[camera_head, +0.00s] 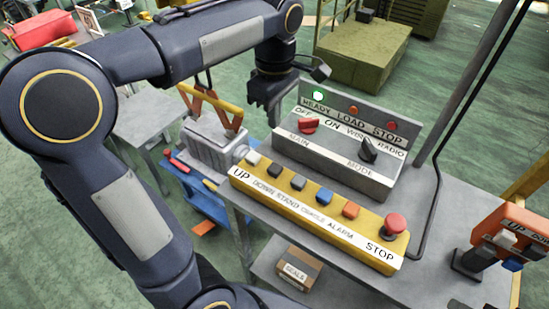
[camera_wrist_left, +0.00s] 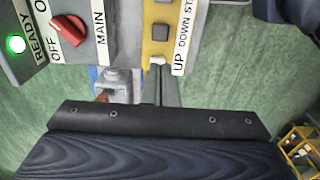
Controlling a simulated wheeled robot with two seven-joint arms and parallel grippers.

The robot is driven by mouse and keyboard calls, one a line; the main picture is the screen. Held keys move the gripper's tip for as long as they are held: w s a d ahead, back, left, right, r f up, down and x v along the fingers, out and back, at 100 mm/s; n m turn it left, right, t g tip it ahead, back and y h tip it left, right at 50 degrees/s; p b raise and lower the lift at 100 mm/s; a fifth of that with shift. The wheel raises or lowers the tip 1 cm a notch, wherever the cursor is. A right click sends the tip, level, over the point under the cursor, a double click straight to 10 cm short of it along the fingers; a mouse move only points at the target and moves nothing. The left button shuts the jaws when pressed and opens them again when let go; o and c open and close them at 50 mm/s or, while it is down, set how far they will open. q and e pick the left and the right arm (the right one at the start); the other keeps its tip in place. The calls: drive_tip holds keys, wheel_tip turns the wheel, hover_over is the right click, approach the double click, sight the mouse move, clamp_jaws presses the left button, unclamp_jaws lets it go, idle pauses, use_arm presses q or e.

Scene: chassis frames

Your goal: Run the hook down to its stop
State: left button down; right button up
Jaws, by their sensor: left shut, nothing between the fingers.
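The yellow button box (camera_head: 318,225) is on the bench, with a pale button (camera_head: 253,158) at the UP end, a dark DOWN button (camera_head: 275,170) beside it and a red STOP button (camera_head: 395,226). The box also shows in the left wrist view (camera_wrist_left: 158,48). My left gripper (camera_head: 272,108) is shut and empty. It appears above the left end of the grey switch panel (camera_head: 340,163), apart from the buttons. An orange V-shaped sling (camera_head: 208,103) with a yellow bar rises over a grey machine block (camera_head: 213,148). I cannot make out the hook. My right gripper is out of view.
The grey panel has a lit green lamp (camera_head: 318,95), a red MAIN switch (camera_head: 309,125) and a black MODE switch (camera_head: 369,148). An orange handset (camera_head: 510,240) stands at the right. A dark post and cable rise behind the bench. A carton (camera_head: 299,268) sits below.

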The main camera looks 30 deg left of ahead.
sight(275, 167)
use_arm(q)
drive_tip(key=shift+f, duration=0.1)
wheel_tip(275, 167, down, 14)
drive_tip(key=shift+r, duration=0.1)
idle(0.4)
